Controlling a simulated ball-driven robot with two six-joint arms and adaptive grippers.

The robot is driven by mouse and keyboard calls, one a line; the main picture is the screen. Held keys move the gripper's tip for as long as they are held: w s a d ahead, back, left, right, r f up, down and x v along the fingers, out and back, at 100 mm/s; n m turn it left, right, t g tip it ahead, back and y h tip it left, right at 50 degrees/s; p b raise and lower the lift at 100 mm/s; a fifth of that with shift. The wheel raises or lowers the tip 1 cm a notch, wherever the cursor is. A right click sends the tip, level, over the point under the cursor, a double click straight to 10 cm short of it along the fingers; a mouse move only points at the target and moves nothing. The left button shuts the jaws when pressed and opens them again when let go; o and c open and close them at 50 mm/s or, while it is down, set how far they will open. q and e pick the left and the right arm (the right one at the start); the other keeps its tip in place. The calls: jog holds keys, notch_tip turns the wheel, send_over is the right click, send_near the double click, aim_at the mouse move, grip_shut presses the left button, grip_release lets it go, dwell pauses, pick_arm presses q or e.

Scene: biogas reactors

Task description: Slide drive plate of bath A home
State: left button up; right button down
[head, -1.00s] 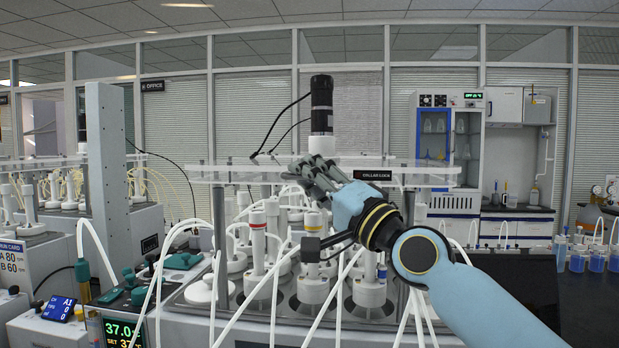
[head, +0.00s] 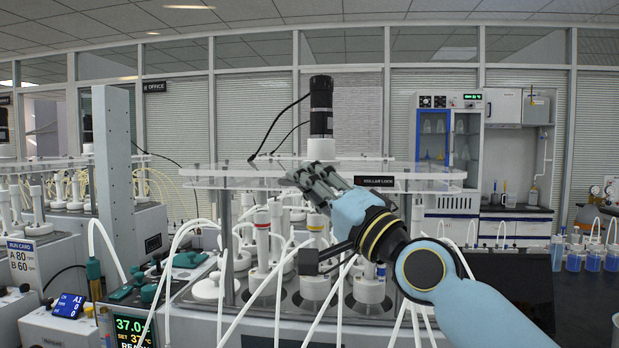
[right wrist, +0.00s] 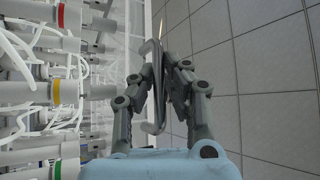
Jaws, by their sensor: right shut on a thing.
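The drive plate (head: 235,183) is a clear, level sheet above the nearer bath in the head view, with a black label (head: 374,181) on its front edge. My right gripper (head: 312,181) is at the middle of that front edge. In the right wrist view its fingers (right wrist: 158,80) are shut on a grey bar-shaped handle (right wrist: 155,125). The fingers hide the join between handle and plate. A black motor (head: 321,95) stands upright behind the gripper. White bottle tops with coloured bands (head: 262,218) stand below the plate. My left gripper is not in view.
A grey column (head: 113,160) stands left of the plate. White tubes (head: 265,285) arc up in front of the bath. A lit temperature display (head: 130,330) is at the lower left. Bottles of blue liquid (head: 593,261) stand at the far right. Tiled floor (right wrist: 265,60) is open beside the gripper.

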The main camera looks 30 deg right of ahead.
jog(key=shift+s+f, duration=0.1)
jog(key=shift+f, duration=0.25)
jog(key=shift+a, duration=0.1)
jog(key=c, duration=1.8)
grip_release()
jog(key=shift+o, duration=0.8)
jog(key=shift+s+r, duration=0.15)
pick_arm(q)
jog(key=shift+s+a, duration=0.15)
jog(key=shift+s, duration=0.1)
pick_arm(e)
jog(key=v, duration=1.2)
jog(key=shift+s+r, duration=0.1)
